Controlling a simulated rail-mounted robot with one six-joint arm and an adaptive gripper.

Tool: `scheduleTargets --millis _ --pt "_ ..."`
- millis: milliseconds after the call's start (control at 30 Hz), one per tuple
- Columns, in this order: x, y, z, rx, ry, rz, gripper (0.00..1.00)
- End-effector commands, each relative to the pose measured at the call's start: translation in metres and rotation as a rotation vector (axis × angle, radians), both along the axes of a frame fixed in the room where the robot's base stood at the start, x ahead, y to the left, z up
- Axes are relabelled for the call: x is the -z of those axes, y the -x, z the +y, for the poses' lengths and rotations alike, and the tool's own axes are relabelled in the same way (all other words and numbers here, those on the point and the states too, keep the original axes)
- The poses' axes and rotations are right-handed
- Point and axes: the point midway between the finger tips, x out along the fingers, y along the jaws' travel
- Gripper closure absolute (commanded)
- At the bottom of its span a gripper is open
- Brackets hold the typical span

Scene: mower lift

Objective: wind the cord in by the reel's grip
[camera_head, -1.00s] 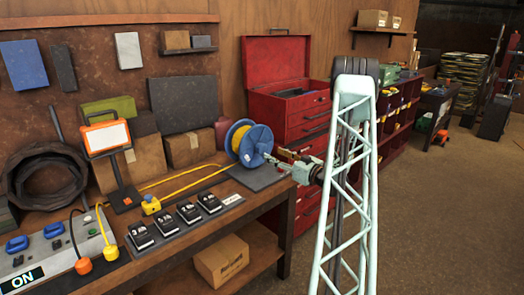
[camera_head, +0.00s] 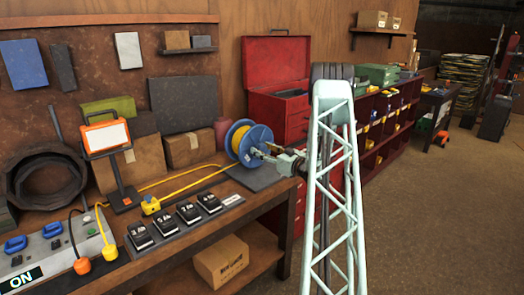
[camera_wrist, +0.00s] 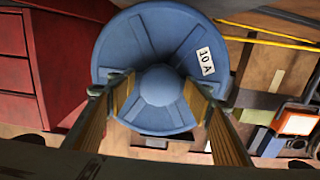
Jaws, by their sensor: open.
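The blue cord reel (camera_head: 257,138) stands upright at the far right end of the workbench, with yellow cord (camera_head: 190,180) running left from it along the bench. In the wrist view the reel's round blue face (camera_wrist: 130,45) fills the upper middle, with a "10 A" label. A rounded blue knob (camera_wrist: 160,85) sticks out towards the camera at its middle. My gripper (camera_head: 266,152) is at the reel's right side. In the wrist view my gripper (camera_wrist: 157,87) is open, one finger on each side of the knob. I cannot tell whether the fingers touch it.
A red tool chest (camera_head: 275,85) stands close behind and right of the reel. The floor at right is clear.

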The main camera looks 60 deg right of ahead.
Motion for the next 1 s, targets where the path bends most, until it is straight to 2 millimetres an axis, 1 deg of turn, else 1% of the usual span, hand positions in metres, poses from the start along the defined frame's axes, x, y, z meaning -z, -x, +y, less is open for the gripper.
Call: scheduleTargets --millis 233,500,600,833,1000 --pt "0.0 0.0 0.0 0.0 0.0 0.0 0.54" --pt "0.0 0.0 0.0 0.0 0.0 0.0 0.79" --pt "0.0 0.0 0.0 0.0 0.0 0.0 0.86" --pt "0.0 0.0 -0.002 0.0 0.007 0.001 0.86" --pt "0.0 0.002 -0.011 -0.001 0.03 0.004 0.86"
